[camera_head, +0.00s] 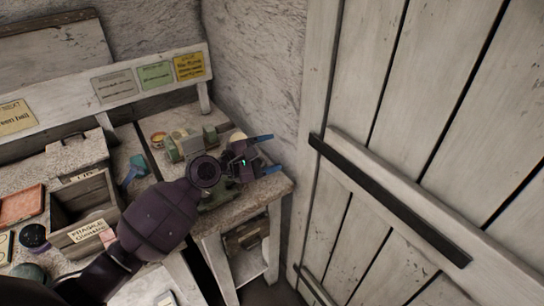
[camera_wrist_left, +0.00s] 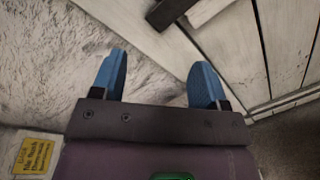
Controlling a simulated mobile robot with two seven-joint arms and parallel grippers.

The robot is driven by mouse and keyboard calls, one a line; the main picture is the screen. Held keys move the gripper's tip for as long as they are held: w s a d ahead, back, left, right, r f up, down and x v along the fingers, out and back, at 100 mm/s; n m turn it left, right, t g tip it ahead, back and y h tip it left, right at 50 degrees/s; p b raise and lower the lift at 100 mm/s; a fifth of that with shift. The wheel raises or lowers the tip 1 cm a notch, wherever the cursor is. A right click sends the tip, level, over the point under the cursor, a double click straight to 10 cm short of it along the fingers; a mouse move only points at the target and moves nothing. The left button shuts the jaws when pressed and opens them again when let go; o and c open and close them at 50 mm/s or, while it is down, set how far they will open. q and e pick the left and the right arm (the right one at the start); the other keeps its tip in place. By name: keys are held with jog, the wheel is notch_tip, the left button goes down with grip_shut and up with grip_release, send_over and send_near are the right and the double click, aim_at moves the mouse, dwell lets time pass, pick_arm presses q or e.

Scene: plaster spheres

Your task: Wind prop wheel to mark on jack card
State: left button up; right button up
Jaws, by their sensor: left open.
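My left gripper (camera_head: 268,153) is open and empty, its two blue fingers pointing right over the end of the bench, near the wall corner. It also shows in the left wrist view (camera_wrist_left: 158,78) with nothing between the fingers. A grey-green device (camera_head: 190,143) stands on the bench, partly hidden behind my left wrist; it may be the jack, but I cannot make out its wheel or any mark. Cards are fixed to the back rail: a grey one (camera_head: 115,86), a green one (camera_head: 155,75) and a yellow one (camera_head: 188,67). I cannot tell which is the jack card.
A plank door (camera_head: 420,130) with a dark bar (camera_head: 385,200) stands close on the right. The rough plaster wall (camera_head: 255,60) is behind the bench (camera_head: 275,188). An open wooden box (camera_head: 85,195) and a reddish block (camera_head: 22,205) are at left.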

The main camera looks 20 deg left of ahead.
pick_arm(q)
jog(key=shift+w+r+m+g, duration=0.3)
jog(key=shift+w+r+m, duration=0.15)
jog(key=shift+m, duration=0.15)
